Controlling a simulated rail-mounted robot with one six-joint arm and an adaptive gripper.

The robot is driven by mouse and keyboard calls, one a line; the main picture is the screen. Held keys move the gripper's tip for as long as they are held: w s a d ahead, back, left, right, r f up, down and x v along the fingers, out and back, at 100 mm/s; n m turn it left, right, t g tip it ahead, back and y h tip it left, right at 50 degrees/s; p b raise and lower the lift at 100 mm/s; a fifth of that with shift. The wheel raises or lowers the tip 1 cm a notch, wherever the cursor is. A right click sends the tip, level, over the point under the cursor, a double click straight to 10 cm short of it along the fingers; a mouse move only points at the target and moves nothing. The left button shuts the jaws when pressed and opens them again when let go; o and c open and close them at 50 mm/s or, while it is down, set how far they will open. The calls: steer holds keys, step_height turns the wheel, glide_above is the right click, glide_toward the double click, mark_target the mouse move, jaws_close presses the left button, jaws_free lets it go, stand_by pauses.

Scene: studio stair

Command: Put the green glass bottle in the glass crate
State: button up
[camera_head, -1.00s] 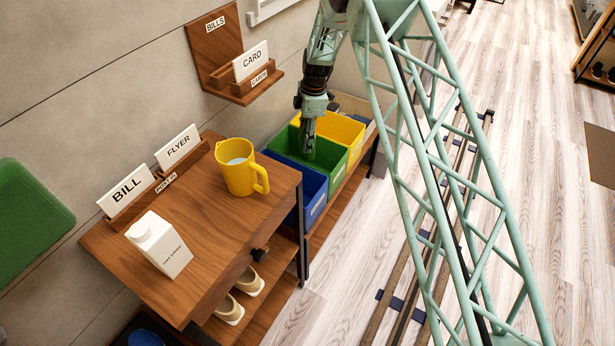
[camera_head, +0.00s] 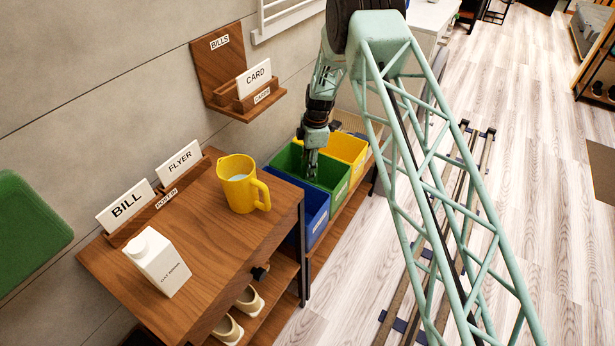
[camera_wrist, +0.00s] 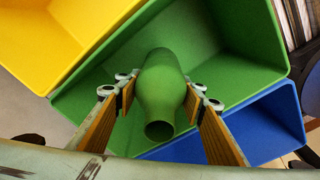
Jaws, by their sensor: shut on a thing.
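My gripper (camera_head: 311,164) points down over the green crate (camera_head: 340,187) in the head view. In the wrist view, its two padded fingers (camera_wrist: 160,106) are shut on the green bottle (camera_wrist: 160,90), one on each side. The bottle's round mouth faces the wrist camera and its body extends down into the open green crate (camera_wrist: 232,45). Whether its base touches the crate floor cannot be told. In the head view the bottle is hard to make out against the gripper and crate.
A yellow crate (camera_head: 346,148) and a blue crate (camera_head: 317,215) flank the green one on a low shelf. A wooden cabinet (camera_head: 215,240) stands in front with a yellow jug (camera_head: 240,185) and a white carton (camera_head: 160,265). A wall card holder (camera_head: 232,98) hangs nearby.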

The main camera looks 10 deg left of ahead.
steer(key=shift+f+b, duration=0.4)
steer(key=shift+f, duration=1.45)
steer(key=shift+f+b, duration=0.5)
steer(key=shift+f, duration=0.15)
steer(key=o, duration=1.1)
steer(key=shift+c, duration=0.2)
steer(key=shift+r, duration=0.15)
steer(key=shift+r+p, duration=0.6)
steer(key=r, duration=0.4)
steer(key=d+r+p, duration=0.1)
steer(key=r, duration=0.2)
steer(key=r+p, duration=0.1)
steer(key=r, duration=0.3)
steer(key=shift+w+d+r, duration=0.15)
steer(key=shift+w+r, duration=0.05)
steer(key=shift+r, duration=0.15)
